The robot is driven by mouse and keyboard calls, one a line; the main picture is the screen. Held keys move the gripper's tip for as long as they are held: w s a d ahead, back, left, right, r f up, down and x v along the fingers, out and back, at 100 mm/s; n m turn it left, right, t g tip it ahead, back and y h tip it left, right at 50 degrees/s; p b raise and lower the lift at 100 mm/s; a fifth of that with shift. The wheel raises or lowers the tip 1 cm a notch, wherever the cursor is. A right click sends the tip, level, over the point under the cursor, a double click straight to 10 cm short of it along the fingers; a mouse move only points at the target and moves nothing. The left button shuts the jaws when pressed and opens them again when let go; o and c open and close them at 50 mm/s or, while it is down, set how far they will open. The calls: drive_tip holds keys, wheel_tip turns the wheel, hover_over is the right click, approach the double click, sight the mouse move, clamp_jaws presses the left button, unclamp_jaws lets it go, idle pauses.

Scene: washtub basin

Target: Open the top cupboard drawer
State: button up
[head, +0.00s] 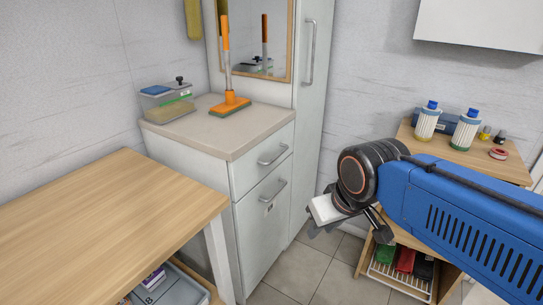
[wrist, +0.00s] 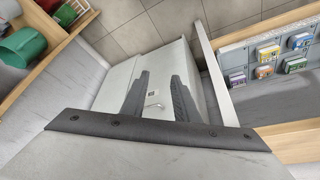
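The white cupboard (head: 236,215) stands left of centre in the head view under a beige top. Its top drawer (head: 250,172) is shut, with a silver bar handle (head: 273,155). A larger front (head: 262,235) below is also shut and has its own handle (head: 273,191). My gripper (head: 347,229) is to the right of the cupboard, apart from it. The top drawer's handle cannot be made out there.
A wooden table (head: 110,215) stands at the left front. An orange-handled brush (head: 230,103) and a clear box (head: 166,104) are on the cupboard top. A tall cabinet (head: 312,110) is behind. A shelf unit (head: 490,165) with bottles stands right. Tiled floor (head: 300,268) is free between.

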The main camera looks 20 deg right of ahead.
drive_tip(key=w+d+r+m+g, duration=0.1)
drive_tip(key=w+r+m, duration=0.4)
drive_tip(key=w+r, duration=0.8)
drive_tip(key=m+g+y, duration=0.1)
drive_tip(key=m+g, duration=0.1)
drive_tip(key=m, duration=0.4)
approach(279, 155)
drive_tip(key=f, duration=0.2)
drive_tip(key=w+f, duration=0.1)
drive_tip(key=f, duration=0.4)
drive_tip(key=shift+w+a, duration=0.3)
drive_tip(key=shift+a, duration=0.05)
clamp_jaws()
